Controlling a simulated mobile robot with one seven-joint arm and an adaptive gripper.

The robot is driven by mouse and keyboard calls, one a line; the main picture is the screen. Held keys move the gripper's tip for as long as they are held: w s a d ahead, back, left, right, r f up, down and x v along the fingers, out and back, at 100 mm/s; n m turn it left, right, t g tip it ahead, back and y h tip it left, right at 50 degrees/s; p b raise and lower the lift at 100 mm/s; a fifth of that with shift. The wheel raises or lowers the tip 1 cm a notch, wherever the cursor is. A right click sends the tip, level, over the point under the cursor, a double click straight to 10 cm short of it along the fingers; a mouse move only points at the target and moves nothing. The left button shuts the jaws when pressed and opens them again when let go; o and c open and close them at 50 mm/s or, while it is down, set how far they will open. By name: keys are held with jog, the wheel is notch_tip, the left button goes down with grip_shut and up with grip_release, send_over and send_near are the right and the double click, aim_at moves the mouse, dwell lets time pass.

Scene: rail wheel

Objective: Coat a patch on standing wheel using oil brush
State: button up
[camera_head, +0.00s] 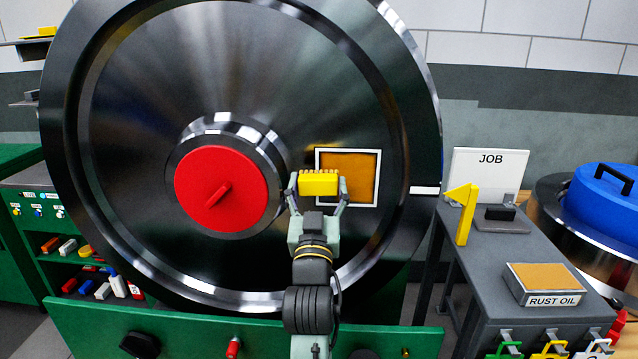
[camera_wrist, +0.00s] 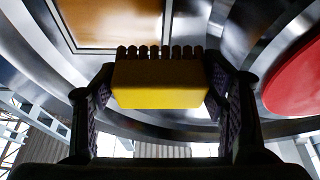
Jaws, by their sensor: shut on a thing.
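The large steel wheel (camera_head: 270,75) stands upright with a red hub cap (camera_head: 221,189). On its face, right of the hub, is a white-framed square patch (camera_head: 358,180) filled orange-brown; it also shows at the top left of the wrist view (camera_wrist: 110,22). My gripper (camera_head: 318,181) is shut on the yellow oil brush (camera_wrist: 158,85), its fingers on both sides of the block. The dark bristles point toward the wheel. In the head view the brush overlaps the patch's left edge. I cannot tell whether the bristles touch the wheel.
A grey side table at right bears an open RUST OIL tray (camera_head: 545,281) with an orange-brown top, a yellow flag-shaped piece (camera_head: 464,212) and a JOB card (camera_head: 489,170). A blue-lidded drum (camera_head: 601,211) stands behind. A green bench (camera_head: 180,335) runs below the wheel.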

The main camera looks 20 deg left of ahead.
aim_at(318, 187)
jog(key=shift+s, duration=0.25)
jog(key=shift+s+d, duration=0.25)
jog(key=shift+s, duration=0.5)
jog(key=shift+s+d, duration=0.2)
jog(key=shift+s, duration=0.5)
